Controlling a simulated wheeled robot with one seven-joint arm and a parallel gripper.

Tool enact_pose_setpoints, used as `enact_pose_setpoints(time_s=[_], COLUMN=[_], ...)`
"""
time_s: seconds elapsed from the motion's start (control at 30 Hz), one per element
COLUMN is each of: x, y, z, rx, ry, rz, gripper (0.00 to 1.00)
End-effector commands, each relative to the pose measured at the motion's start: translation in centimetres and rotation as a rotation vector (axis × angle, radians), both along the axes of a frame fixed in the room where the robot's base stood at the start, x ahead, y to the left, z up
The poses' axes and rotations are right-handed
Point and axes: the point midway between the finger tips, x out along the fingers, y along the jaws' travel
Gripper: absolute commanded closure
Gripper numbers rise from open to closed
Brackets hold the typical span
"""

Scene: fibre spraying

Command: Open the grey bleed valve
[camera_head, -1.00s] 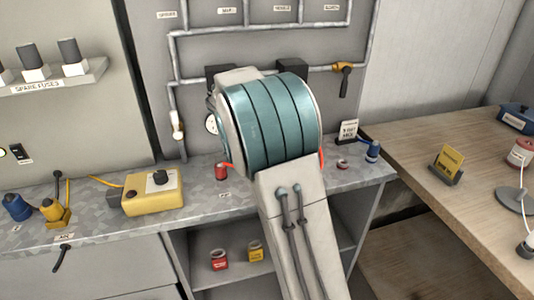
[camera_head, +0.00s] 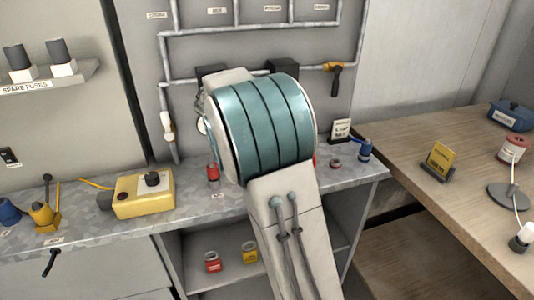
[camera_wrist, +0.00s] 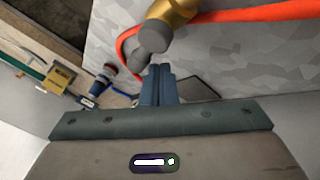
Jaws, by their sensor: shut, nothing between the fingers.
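In the wrist view a rounded grey handle (camera_wrist: 152,38) sits beside a brass-coloured body (camera_wrist: 173,10), with an orange hose around it. It looks like the grey bleed valve, though no label shows. My gripper (camera_wrist: 158,72) is shut and empty, its dark fingertips just below the grey handle in the picture. I cannot tell whether they touch it. In the head view my arm hides the gripper and this fitting.
A yellow box (camera_head: 143,193) and a small red can (camera_head: 213,172) stand on the speckled counter (camera_head: 90,225). Pipes, one with a black-handled yellow valve (camera_head: 335,68), run along the wall panel. A wooden table (camera_head: 445,205) stands at the right.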

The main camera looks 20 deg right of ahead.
Motion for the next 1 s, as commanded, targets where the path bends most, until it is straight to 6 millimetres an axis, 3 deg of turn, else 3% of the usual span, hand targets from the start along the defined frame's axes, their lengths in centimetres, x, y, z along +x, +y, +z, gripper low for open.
enact_pose_setpoints(time_s=[0.23, 0.37, 0.8, 1.0], x=[0.0, 0.2, 0.5, 0.6], y=[0.1, 1.0, 6.7, 8.1], z=[0.2, 1.3, 8.9, 10.7], rx=[0.000, 0.000, 0.001, -0.001], ry=[-0.001, -0.003, -0.003, 0.000], rz=[0.001, 0.003, 0.002, 0.001], gripper=[1.00, 1.00, 1.00, 1.00])
